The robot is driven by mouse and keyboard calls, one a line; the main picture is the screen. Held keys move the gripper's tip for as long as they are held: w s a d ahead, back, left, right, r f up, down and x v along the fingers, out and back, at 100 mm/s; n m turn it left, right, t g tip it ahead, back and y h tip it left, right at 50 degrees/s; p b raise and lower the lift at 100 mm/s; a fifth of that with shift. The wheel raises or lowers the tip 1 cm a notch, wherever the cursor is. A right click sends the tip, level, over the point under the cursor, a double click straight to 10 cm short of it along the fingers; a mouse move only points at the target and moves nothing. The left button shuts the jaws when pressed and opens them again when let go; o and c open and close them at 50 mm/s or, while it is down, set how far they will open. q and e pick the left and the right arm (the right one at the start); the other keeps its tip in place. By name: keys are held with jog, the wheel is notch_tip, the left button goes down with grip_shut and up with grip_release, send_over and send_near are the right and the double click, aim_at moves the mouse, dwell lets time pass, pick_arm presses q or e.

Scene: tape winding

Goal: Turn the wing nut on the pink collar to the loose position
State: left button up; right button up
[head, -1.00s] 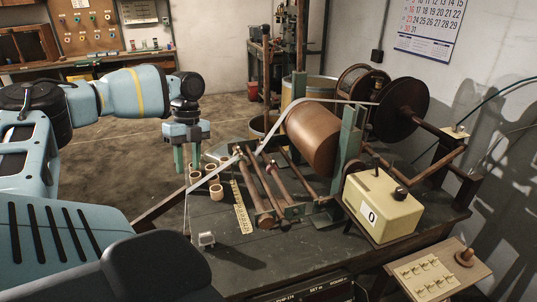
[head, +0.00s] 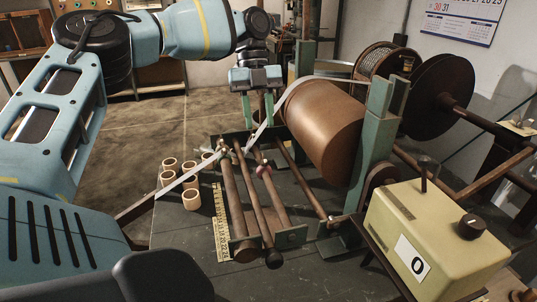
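A small pink collar (head: 264,170) sits on one of the rods of the winding frame, left of the big brown roll (head: 325,130). Its wing nut is too small to make out, so I cannot tell its position. My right gripper is not in view.
A pale tape (head: 185,182) runs across the rods. Several cardboard cores (head: 191,199) and a yellow ruler (head: 221,225) lie left of the frame. A cream box with a knob (head: 430,235) stands at the right front. A dark reel (head: 435,95) is behind it.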

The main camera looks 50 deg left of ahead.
aim_at(263, 155)
pick_arm(q)
jog(key=shift+p+x, duration=0.4)
jog(key=shift+x, duration=3.55)
jog(key=shift+s, duration=0.1)
grip_shut()
